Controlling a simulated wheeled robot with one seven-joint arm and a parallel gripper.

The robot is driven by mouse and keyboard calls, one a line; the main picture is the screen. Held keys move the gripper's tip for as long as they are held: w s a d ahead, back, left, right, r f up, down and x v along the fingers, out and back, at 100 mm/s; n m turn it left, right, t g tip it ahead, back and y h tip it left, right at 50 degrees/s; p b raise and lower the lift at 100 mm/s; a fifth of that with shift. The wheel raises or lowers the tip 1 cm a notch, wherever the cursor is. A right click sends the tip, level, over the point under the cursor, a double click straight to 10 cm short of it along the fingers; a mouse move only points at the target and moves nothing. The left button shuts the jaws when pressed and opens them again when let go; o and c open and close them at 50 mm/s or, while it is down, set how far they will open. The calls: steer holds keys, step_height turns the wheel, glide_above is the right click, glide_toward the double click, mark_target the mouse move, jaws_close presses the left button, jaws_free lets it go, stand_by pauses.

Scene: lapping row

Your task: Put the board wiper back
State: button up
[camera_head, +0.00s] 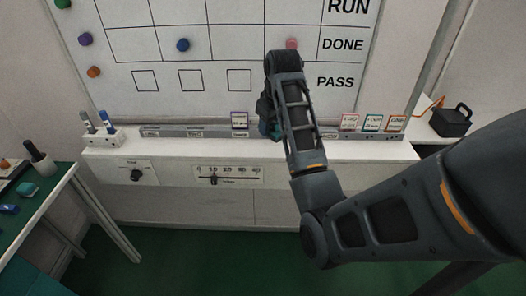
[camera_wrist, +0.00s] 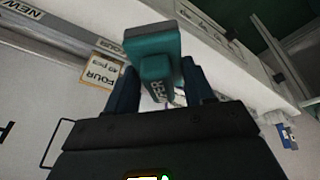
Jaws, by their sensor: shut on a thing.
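The board wiper (camera_wrist: 153,45) is a teal block with a narrower part carrying partly hidden white lettering. In the wrist view it sits between the two dark fingers of my gripper (camera_wrist: 161,82), which is shut on it. In the head view my gripper (camera_head: 268,122) is in front of the ledge (camera_head: 205,131) under the whiteboard, right of a purple-edged card (camera_head: 239,120). Only a little teal of the wiper shows there, and my arm hides the ledge behind it. I cannot tell whether the wiper touches the ledge.
The whiteboard (camera_head: 215,52) carries coloured magnets. A pen holder (camera_head: 102,137) stands left of the ledge. A black box (camera_head: 451,121) stands at far right, and a green table (camera_head: 40,222) at left.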

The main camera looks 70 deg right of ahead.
steer(key=s+d+m+t, duration=0.1)
steer(key=s+d+m, duration=0.3)
steer(key=s+d, duration=0.25)
steer(key=shift+h, duration=0.3)
steer(key=w+a+f, duration=0.1)
steer(key=w+f, duration=0.1)
steer(key=w, duration=0.1)
steer(key=w+a+f, duration=0.1)
steer(key=w+f, duration=0.1)
steer(key=w, duration=0.2)
steer(key=w+f, duration=0.2)
steer(key=w, duration=0.1)
steer(key=shift+w+a+p, duration=0.3)
steer(key=shift+a+p, duration=0.05)
steer(key=shift+a, duration=0.05)
steer(key=shift+f, duration=2.05)
steer(key=o, duration=0.9)
steer(key=shift+o, duration=0.2)
